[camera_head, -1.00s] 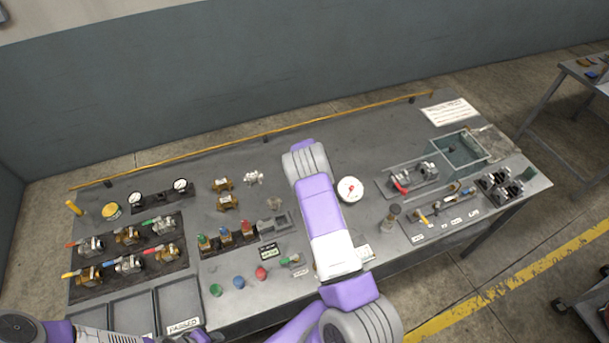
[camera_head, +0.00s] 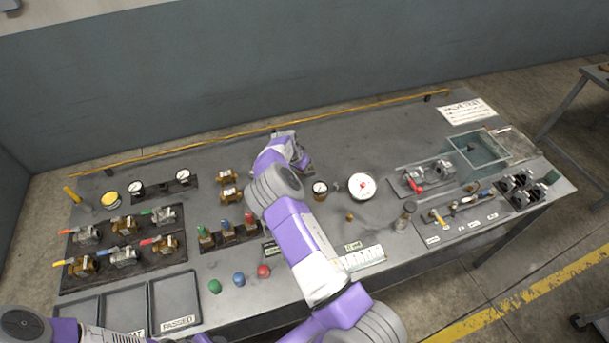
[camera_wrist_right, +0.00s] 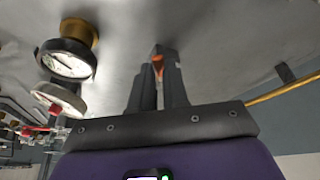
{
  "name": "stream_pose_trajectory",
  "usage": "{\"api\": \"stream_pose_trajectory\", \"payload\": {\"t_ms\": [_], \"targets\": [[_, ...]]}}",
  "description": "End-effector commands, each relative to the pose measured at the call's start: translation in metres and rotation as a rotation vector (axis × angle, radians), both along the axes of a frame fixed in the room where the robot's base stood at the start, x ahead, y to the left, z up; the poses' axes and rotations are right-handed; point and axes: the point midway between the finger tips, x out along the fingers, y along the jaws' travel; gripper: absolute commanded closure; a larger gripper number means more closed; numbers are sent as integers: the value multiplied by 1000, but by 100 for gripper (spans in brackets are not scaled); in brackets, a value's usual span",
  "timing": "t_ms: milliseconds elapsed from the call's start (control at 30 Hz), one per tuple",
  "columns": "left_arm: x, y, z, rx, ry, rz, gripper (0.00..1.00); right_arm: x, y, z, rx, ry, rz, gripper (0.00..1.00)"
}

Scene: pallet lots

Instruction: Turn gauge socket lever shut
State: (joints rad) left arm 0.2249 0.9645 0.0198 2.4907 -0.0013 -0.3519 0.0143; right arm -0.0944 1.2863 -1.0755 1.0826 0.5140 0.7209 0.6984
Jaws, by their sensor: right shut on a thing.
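My right gripper (camera_wrist_right: 160,80) is shut on a small orange piece (camera_wrist_right: 158,65), which shows between the fingertips in the right wrist view. It may be the socket lever; the fingers hide most of it. In the head view my right gripper (camera_head: 299,158) is at the back middle of the bench, partly hidden by its own wrist. A dark-rimmed gauge on a brass body (camera_head: 320,188) stands close to its right and also shows in the right wrist view (camera_wrist_right: 66,62). The socket itself is not clearly visible. My left gripper (camera_head: 198,337) is at the bottom edge, largely cut off.
A larger white gauge (camera_head: 361,187) stands right of the dark-rimmed one. Several valves (camera_head: 124,257) with coloured levers fill a rack at left. Trays (camera_head: 175,299) lie in front. A yellow rail (camera_head: 240,133) runs along the back.

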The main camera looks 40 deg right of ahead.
Motion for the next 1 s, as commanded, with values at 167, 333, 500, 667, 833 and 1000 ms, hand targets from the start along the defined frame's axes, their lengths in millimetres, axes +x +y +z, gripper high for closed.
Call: {"api": "stream_pose_trajectory", "payload": {"t_ms": [167, 333, 500, 667, 833, 1000], "targets": [[0, 0, -30, 0, 0, 0, 60, 9, 2, -6, 0, -3, -148, 100], [0, 0, -41, 0, 0, 0, 60, 13, 2, -3, 1, -3, -241, 100], [0, 0, -49, 0, 0, 0, 60, 17, 3, -2, 2, -4, -308, 100], [0, 0, -56, 0, 0, 0, 60, 21, 4, -4, 4, 0, -359, 100], [0, 0, -61, 0, 0, 0, 60, 26, 8, -7, 9, 8, -399, 100], [0, 0, -65, 0, 0, 0, 60, 29, 10, -9, 14, 9, -438, 100]]}}
